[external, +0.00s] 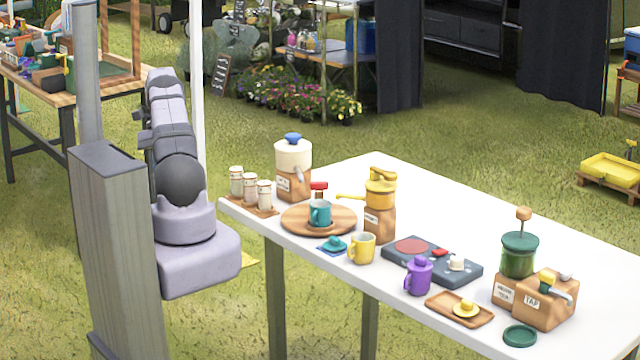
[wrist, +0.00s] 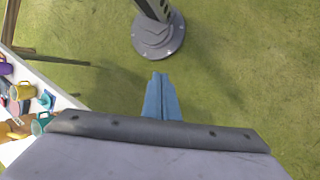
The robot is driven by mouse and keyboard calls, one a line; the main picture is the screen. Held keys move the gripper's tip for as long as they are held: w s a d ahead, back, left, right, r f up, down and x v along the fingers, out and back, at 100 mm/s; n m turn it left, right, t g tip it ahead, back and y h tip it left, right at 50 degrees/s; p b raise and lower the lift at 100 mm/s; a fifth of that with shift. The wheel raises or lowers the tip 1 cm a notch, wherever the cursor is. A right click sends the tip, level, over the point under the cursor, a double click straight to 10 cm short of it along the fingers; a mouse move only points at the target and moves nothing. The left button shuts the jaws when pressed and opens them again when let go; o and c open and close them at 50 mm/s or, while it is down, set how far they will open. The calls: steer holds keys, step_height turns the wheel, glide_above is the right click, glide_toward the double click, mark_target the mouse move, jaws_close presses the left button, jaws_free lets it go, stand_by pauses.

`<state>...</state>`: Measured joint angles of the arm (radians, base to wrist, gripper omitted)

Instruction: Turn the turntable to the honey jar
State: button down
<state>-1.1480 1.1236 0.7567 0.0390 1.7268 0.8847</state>
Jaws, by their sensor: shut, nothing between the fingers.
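The round wooden turntable (external: 290,222) lies near the left end of the white table, with a teal mug (external: 320,213) on it and a red-topped piece (external: 319,187) at its back edge. Three small pale jars (external: 250,189) stand on a wooden strip left of it; I cannot tell which jar is the honey jar. My gripper's blue fingers (wrist: 160,92) are together and empty in the wrist view, over grass and away from the table. The gripper is hidden behind my arm in the external view. In the wrist view the teal mug (wrist: 39,124) shows at the left edge.
A cream dispenser (external: 293,157) stands behind the turntable, and a yellow grinder (external: 380,197) to its right. A yellow mug (external: 362,248) and teal piece (external: 334,244) are in front. A hob (external: 412,247), purple cup (external: 418,277) and tap block (external: 545,300) are further right. The table's back is clear.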

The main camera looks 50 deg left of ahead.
steer(key=s+d+f+n+t+h+b, duration=0.1)
steer(key=s+d+f+n+t+h, duration=0.1)
steer(key=d+f+n+t+h, duration=0.3)
steer(key=w+d+n+t, duration=0.3)
steer(key=w+d+n, duration=0.25)
steer(key=d, duration=0.45)
steer(key=w+d+n+t+y, duration=0.1)
steer(key=w+n+t, duration=0.5)
steer(key=n, duration=0.9)
steer(key=shift+w+r, duration=0.4)
steer(key=shift+w, duration=0.65)
steer(key=p+x, duration=0.1)
steer(key=x, duration=0.3)
steer(key=p+x, duration=0.2)
steer(key=x, duration=0.3)
steer(key=r+p+x, duration=0.1)
steer(key=x, duration=0.3)
steer(key=shift+w+d+p, duration=0.3)
steer(key=shift+w, duration=0.2)
